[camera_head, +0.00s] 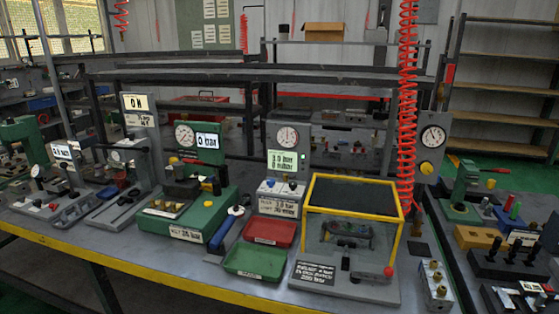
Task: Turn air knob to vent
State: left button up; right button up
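A yellow knob (426,168) sits on a grey post at the right of the head view, under a round dial gauge (433,136). A red coiled hose (407,90) hangs just left of it. This looks like the air knob, but no air or vent label is readable there, and its setting is too small to tell. Neither of my grippers shows in this view.
A yellow-framed guard box (352,196) with a red ball knob (389,271) stands left of the post. Red (270,233) and green (256,262) trays lie beside it. A small block with brass fittings (435,284) stands at the front right. Gauge stations fill the bench's left.

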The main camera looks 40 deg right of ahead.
aim_at(292, 185)
jog(key=z, duration=1.3)
jog(key=i+j+u, duration=0.3)
jog(key=i, duration=0.45)
jog(key=i+j+u, duration=0.15)
jog(key=i, duration=0.25)
jog(key=j, duration=0.1)
